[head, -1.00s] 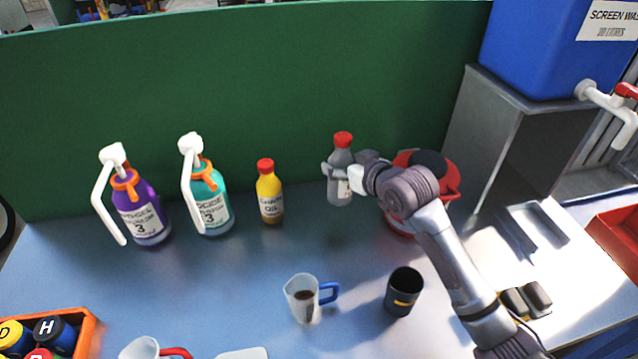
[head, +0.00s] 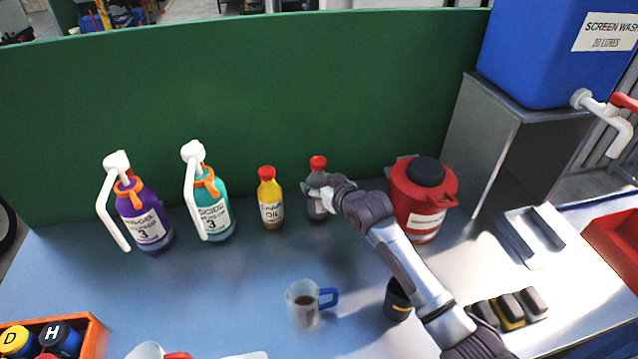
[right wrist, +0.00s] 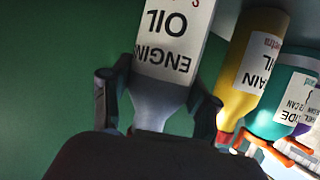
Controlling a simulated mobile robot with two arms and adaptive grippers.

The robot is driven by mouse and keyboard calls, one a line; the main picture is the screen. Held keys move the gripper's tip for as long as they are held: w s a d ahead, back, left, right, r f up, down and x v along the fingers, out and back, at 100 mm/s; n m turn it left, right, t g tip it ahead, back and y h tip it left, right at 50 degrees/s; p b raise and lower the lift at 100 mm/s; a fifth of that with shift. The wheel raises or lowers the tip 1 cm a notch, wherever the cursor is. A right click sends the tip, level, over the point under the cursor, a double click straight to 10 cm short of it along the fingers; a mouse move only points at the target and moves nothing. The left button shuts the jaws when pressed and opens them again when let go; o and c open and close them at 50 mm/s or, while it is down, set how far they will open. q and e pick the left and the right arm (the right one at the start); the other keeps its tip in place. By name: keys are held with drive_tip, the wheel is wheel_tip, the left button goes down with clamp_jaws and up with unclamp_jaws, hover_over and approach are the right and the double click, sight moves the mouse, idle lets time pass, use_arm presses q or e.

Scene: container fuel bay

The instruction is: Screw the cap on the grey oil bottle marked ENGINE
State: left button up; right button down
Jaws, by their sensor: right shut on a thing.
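The grey oil bottle (head: 317,209) has a red cap (head: 318,162) on its top. It is upright at the back of the counter, right of the yellow bottle. My right gripper (head: 319,184) is shut on it below the cap. I cannot tell whether its base touches the counter. In the right wrist view the ENGINE OIL label (right wrist: 170,40) appears upside down, and the gripper's fingers (right wrist: 155,105) are on both sides of the bottle's shoulder. The cap is hidden there, so how tight it sits cannot be seen. My left gripper is not in view.
A yellow chain oil bottle (head: 271,208) stands close on the left, then teal (head: 210,205) and purple (head: 145,215) pump bottles. A red container (head: 418,198) stands on the right. A jug (head: 302,303) and a dark cup (head: 396,300) are in front. A green panel (head: 260,90) stands behind.

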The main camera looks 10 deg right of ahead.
drive_tip(key=shift+f, duration=0.25)
drive_tip(key=shift+f, duration=0.1)
drive_tip(key=shift+c, duration=1.4)
unclamp_jaws()
drive_tip(key=b+v, duration=0.1)
drive_tip(key=v, duration=1.1)
